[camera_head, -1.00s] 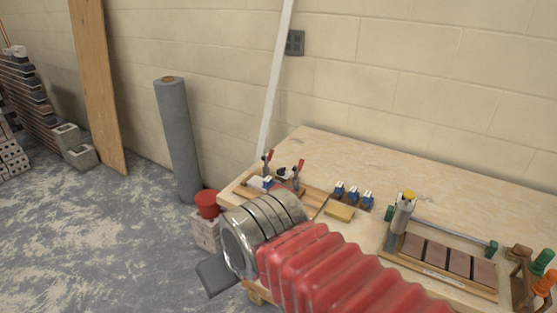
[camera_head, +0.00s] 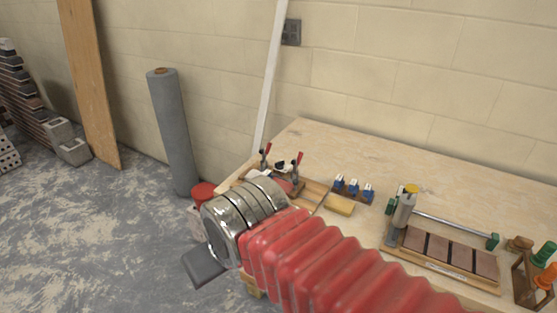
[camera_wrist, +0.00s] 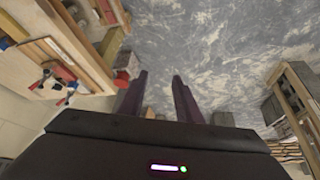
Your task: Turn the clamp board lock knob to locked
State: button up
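The clamp board (camera_head: 313,190) lies at the left end of the wooden workbench, with two upright red-handled clamps, one a red-handled clamp (camera_head: 297,170). A small dark part (camera_head: 280,166) sits between them; I cannot tell whether it is the lock knob or how it is turned. My arm covers the board's near side. In the wrist view, my gripper (camera_wrist: 160,76) is open and empty, its two dark fingers apart over the floor. Red-handled parts (camera_wrist: 58,88) show left of the fingers there, apart from them. The fingertips are not clear in the head view.
The workbench (camera_head: 400,160) has a yellow block (camera_head: 339,204), blue-and-white pieces (camera_head: 354,187) and a tile rack (camera_head: 450,256) right of the board. A red bucket (camera_head: 203,192) stands beside its left end.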

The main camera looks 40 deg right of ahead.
jog(key=shift+o, duration=0.4)
jog(key=shift+o, duration=0.7)
jog(key=shift+w, duration=0.1)
jog(key=shift+o, duration=0.7)
jog(key=shift+w+r, duration=0.15)
jog(key=shift+r, duration=0.05)
jog(key=shift+o, duration=0.9)
jog(key=w+d+r, duration=0.5)
jog(key=w+d, duration=0.1)
jog(key=w, duration=0.5)
jog(key=shift+d+r+g, duration=0.15)
jog(key=shift+d+g, duration=0.05)
jog(key=shift+g, duration=0.1)
jog(key=w+d+f, duration=0.1)
jog(key=w+d, duration=0.7)
jog(key=d, duration=0.3)
jog(key=w+d, duration=0.7)
jog(key=d, duration=0.3)
jog(key=w+d+f, duration=0.1)
jog(key=d+f, duration=0.2)
jog(key=d, duration=0.5)
jog(key=w+d+f, duration=0.1)
jog(key=d+f, duration=0.3)
jog(key=d, duration=0.4)
jog(key=shift+w+d+g, duration=0.3)
jog(key=shift+w, duration=0.1)
